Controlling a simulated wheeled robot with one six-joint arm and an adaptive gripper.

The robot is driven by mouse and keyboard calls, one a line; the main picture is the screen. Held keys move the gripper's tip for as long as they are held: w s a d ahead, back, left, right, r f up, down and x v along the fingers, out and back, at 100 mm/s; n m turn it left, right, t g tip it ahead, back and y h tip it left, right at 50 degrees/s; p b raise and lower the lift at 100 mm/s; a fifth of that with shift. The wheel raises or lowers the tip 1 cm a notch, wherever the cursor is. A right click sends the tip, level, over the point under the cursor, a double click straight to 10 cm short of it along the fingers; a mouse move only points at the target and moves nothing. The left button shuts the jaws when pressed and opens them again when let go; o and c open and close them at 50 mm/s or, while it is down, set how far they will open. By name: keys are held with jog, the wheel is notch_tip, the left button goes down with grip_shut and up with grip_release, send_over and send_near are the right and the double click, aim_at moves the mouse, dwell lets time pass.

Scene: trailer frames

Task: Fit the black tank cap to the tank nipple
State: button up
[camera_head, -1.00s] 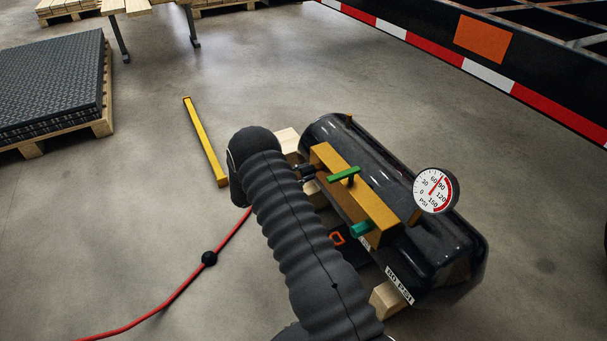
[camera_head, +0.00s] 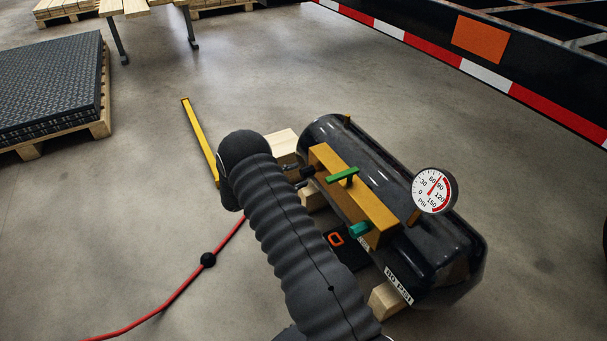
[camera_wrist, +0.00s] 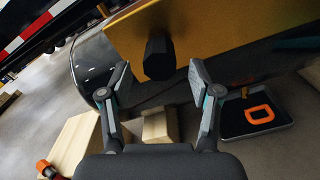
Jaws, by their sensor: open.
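The black tank cap (camera_wrist: 158,58) sits against the face of the yellow block (camera_wrist: 205,28) on the tank, seen end-on in the wrist view. The nipple is hidden behind it, so how far the cap is seated cannot be told. In the head view the cap (camera_head: 307,172) shows as a small dark stub at the block's left side. My gripper (camera_wrist: 159,74) is open, with one finger on each side of the cap and visible gaps between. In the head view my arm hides most of the gripper. The black tank (camera_head: 440,250) lies on wooden blocks.
A dark tray (camera_wrist: 255,118) with an orange item lies below right. A red hose (camera_head: 165,299) and a yellow bar (camera_head: 200,140) lie on the floor.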

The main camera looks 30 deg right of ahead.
jog(key=a, duration=0.9)
jog(key=shift+s, duration=0.15)
